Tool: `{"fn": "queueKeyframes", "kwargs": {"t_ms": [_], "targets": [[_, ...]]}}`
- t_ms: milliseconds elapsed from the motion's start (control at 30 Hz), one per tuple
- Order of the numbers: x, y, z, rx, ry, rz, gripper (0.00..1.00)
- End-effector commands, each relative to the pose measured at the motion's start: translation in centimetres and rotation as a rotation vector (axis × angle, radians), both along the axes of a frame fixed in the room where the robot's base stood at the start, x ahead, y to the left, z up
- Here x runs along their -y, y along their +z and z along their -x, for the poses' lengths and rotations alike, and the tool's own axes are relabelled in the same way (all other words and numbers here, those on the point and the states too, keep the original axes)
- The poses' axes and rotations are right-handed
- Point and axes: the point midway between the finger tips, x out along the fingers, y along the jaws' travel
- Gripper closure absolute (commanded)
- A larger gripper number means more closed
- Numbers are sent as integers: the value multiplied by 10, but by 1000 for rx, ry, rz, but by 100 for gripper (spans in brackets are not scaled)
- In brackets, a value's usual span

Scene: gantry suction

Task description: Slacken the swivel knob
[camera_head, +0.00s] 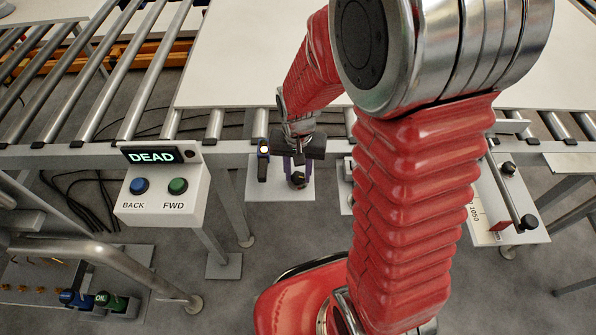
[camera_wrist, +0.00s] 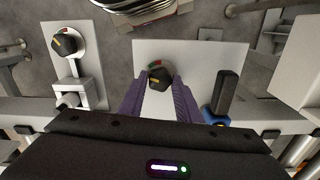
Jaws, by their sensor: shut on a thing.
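A black round knob with a yellow pointer line (camera_wrist: 158,79) sits on a pale plate (camera_wrist: 205,60), with a red and green mark at its edge. My gripper (camera_wrist: 160,88) has its two purple fingers on either side of this knob and is shut on it. In the head view my gripper (camera_head: 296,163) is over the pale panel below the rail, with the dark knob (camera_head: 298,181) at its fingertips. No label names the knob as the swivel knob in these views.
A black lever with a blue base (camera_wrist: 226,95) stands close beside the gripper. Another black knob with a yellow line (camera_wrist: 66,43) is on a separate plate. A box (camera_head: 162,195) shows "DEAD" above BACK and FWD buttons. A large pale sheet (camera_head: 245,60) lies on the rollers.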

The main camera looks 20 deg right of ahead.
Motion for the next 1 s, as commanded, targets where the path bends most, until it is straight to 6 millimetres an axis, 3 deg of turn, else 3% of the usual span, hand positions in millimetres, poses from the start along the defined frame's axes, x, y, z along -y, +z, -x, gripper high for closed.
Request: {"fn": "queueKeyframes", "kwargs": {"t_ms": [467,1000], "targets": [[0,0,0,0,107,-1,92],[0,0,0,1,482,-1,92]]}}
